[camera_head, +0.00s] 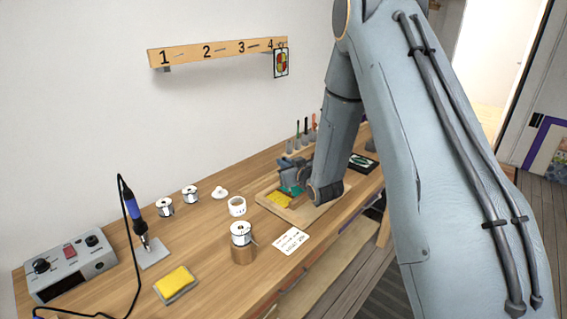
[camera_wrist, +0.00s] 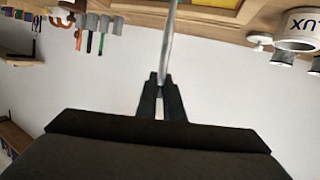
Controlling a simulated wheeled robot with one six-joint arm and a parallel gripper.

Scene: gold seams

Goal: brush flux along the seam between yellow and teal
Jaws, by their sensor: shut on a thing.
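In the head view a wooden frame (camera_head: 300,214) lies on the bench, with a yellow piece (camera_head: 279,200) in its near left part. A teal piece (camera_head: 291,188) shows behind the yellow, partly covered by my arm. The seam between them is too small and hidden to make out. In the wrist view my gripper (camera_wrist: 160,80) is shut on a thin grey rod, the brush handle (camera_wrist: 168,45). Its tip is out of frame at the top. A white jar lettered "UX" (camera_wrist: 296,28) is at the right; an open white jar (camera_head: 237,206) stands left of the frame in the head view.
A yellow sponge (camera_head: 175,282), soldering iron (camera_head: 137,214) and control station (camera_head: 70,268) are at the left. A white card (camera_head: 291,240) lies in front of the frame. Upright tools (camera_head: 300,138) stand behind.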

